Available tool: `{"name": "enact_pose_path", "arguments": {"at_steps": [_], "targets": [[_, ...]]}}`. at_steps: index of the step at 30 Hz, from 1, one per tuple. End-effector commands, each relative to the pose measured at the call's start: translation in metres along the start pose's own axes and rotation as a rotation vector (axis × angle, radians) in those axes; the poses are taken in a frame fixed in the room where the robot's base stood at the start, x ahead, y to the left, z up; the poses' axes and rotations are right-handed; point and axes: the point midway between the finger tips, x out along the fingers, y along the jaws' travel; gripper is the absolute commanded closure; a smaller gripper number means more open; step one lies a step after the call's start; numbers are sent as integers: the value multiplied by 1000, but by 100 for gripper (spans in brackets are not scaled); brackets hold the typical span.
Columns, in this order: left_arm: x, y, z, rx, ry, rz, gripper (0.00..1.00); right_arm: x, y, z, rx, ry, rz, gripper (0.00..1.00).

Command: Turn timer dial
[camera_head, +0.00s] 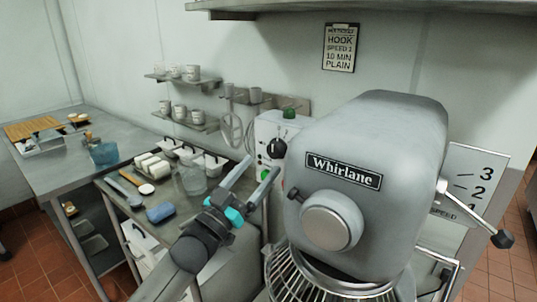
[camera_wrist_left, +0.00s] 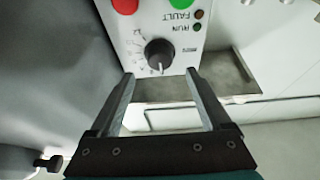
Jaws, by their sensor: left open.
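The timer dial is a round black knob (camera_wrist_left: 159,53) with a white pointer mark, on a white control panel (camera_wrist_left: 190,52) with printed scale marks around it. In the head view the dial (camera_head: 276,148) shows on the white control box (camera_head: 266,126) beside the mixer. My left gripper (camera_head: 261,167) is open and empty, pointing at the panel. In the left wrist view its fingertips (camera_wrist_left: 160,73) stand on either side just below the dial; I cannot tell whether they touch it. My right gripper is not in view.
The large grey mixer (camera_head: 385,140) with a wire guard stands close to the right of my left gripper. A steel bench (camera_head: 120,186) at left holds white containers, a clear jug and a blue sponge. Red (camera_wrist_left: 125,4) and green buttons and small lamps sit near the dial.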

Motion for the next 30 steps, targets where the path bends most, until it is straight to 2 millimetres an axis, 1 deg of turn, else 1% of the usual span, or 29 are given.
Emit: {"name": "enact_pose_path", "arguments": {"at_steps": [1, 3, 9, 14, 21, 22, 23, 30], "targets": [[10, 0, -1, 0, 2, 0, 19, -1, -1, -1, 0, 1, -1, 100], [22, 0, -1, 0, 2, 0, 19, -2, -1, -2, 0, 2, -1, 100], [41, 0, 0, 0, 0, -1, 19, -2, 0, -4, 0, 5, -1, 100], [47, 0, 0, 0, 0, 0, 19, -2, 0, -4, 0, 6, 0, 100], [48, 0, 0, 0, -1, -1, 19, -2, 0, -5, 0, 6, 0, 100], [48, 0, 0, 0, -1, -1, 20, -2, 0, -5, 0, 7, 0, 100], [47, 0, 0, 0, -1, -1, 23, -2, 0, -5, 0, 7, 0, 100], [47, 0, 0, 0, -1, -1, 50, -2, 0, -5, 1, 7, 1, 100]]}}
